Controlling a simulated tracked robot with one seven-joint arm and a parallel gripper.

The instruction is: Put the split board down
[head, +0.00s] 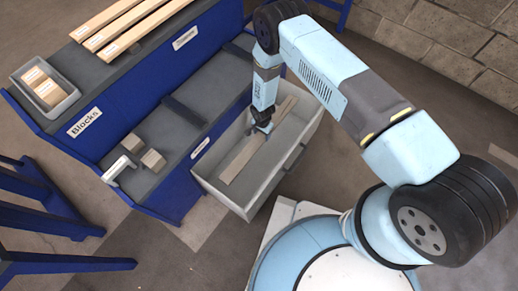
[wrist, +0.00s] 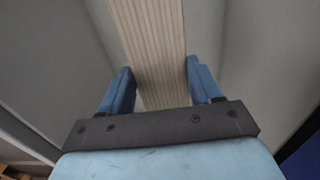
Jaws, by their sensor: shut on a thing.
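The split board (head: 243,156) is a long, narrow brown plank, slanting inside the outline of a grey bin (head: 222,198). My gripper (head: 263,128) points down into the bin and is shut on the board near its middle. In the wrist view the board (wrist: 150,45) runs lengthwise between the two blue fingers of my gripper (wrist: 160,88), with fine lines along its face. The bin's grey walls lie on both sides. I cannot tell whether the board touches the bin floor, and the split itself does not show clearly.
A blue bench with a "Blocks" label (head: 84,122) stands left of the bin. On its top are several pale boards (head: 125,27) and a grey tray (head: 66,105) of blocks. Loose blocks (head: 153,160) and a white bracket (head: 114,171) sit on the lower shelf. Blue trestles (head: 45,217) stand at left.

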